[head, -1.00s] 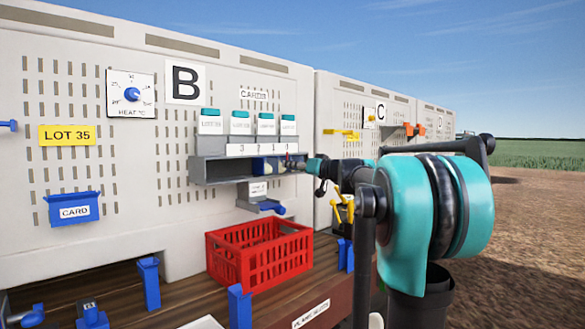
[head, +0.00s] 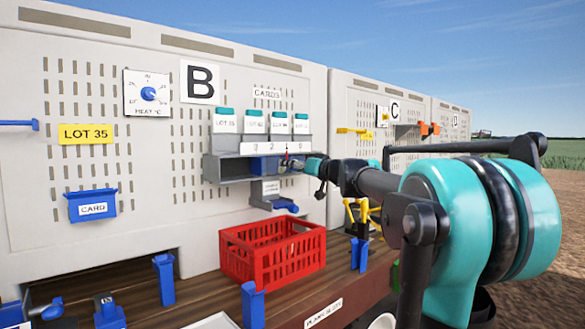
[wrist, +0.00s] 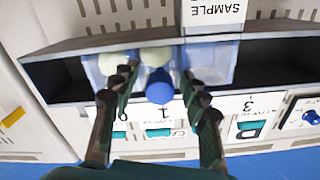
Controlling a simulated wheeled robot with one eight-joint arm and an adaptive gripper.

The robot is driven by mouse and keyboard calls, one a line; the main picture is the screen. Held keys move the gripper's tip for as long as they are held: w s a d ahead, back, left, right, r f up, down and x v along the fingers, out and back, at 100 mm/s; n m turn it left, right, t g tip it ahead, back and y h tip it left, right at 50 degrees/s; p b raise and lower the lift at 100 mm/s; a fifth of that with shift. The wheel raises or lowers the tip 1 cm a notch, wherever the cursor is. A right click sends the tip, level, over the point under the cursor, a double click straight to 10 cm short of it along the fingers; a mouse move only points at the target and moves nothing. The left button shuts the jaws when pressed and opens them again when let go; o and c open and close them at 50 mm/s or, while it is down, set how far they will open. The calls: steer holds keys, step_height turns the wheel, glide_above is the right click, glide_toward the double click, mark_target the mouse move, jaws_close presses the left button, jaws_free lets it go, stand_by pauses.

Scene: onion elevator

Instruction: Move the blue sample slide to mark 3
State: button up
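The blue sample slide (head: 265,165) sits inside the grey rail (head: 213,170) under the B panel. In the wrist view it is a translucent blue box (wrist: 221,62) with a round blue knob (wrist: 160,88). My gripper (wrist: 160,80) is at the slide's front. Its two fingers are apart, one on each side of the knob, with gaps visible between knob and fingers. In the head view my gripper (head: 305,164) hides the rail's right part.
Several white cards with teal tops (head: 254,121) stand above the rail. A sample label and a blue-handled part (head: 283,204) are below it. A red crate (head: 262,262) stands on the bench beneath. A blue card holder (head: 92,204) hangs at left.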

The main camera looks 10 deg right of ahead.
steer(key=v, duration=1.2)
stand_by(0.3)
